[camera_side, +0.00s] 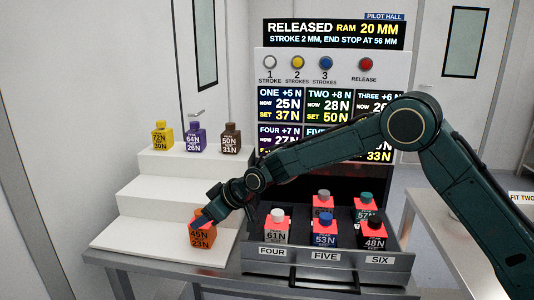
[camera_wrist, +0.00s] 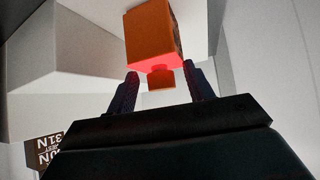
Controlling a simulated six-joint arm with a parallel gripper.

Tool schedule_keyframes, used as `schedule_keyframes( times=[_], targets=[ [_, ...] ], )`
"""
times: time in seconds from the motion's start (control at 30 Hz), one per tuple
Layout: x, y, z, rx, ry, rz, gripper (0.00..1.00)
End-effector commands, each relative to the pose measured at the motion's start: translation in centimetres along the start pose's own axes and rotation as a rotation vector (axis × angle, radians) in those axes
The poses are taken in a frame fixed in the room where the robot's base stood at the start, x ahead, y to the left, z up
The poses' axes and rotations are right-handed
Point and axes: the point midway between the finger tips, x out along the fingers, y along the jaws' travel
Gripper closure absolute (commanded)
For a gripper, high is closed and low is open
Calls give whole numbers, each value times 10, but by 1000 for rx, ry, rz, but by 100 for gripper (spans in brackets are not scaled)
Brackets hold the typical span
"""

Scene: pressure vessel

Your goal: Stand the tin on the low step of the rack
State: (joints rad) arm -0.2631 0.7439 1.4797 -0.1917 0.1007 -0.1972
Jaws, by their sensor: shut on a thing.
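The orange tin (camera_side: 202,235), with 45N and 23N on its label, is upright at the low step (camera_side: 150,239) of the white rack, near that step's right side. I cannot tell whether its base touches the step or hangs just above it. My gripper (camera_side: 207,214) comes in from the upper right and is shut on the tin's top. In the wrist view, the fingers of my gripper (camera_wrist: 161,88) stand on both sides of the orange cap, and the tin (camera_wrist: 150,35) extends beyond them. The fingertips are partly hidden in the side view.
Yellow (camera_side: 162,136), purple (camera_side: 195,138) and brown (camera_side: 231,139) tins stand on the top step. The middle step looks empty. An open drawer (camera_side: 318,266) with several red-topped tins is right of the rack. A lit display panel (camera_side: 334,35) stands behind.

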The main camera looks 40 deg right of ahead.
Motion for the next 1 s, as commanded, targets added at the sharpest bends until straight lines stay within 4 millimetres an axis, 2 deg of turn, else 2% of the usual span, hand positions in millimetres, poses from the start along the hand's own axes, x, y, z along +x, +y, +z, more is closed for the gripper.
schedule_keyframes(
  times=[0.27, 0.3, 0.37, 0.4, 0.77, 1.0],
  targets=[
    [1, 0, 1, 0, 3, 0, 100],
    [2, 0, 2, 0, 0, 0, 40],
    [2, 0, 2, 0, 0, 0, 28],
    [2, 0, 2, 0, 0, 0, 26],
    [0, 0, 0, 0, 0, 0, 26],
    [-12, 0, -1, 1, 0, 1, 26]
  ],
)
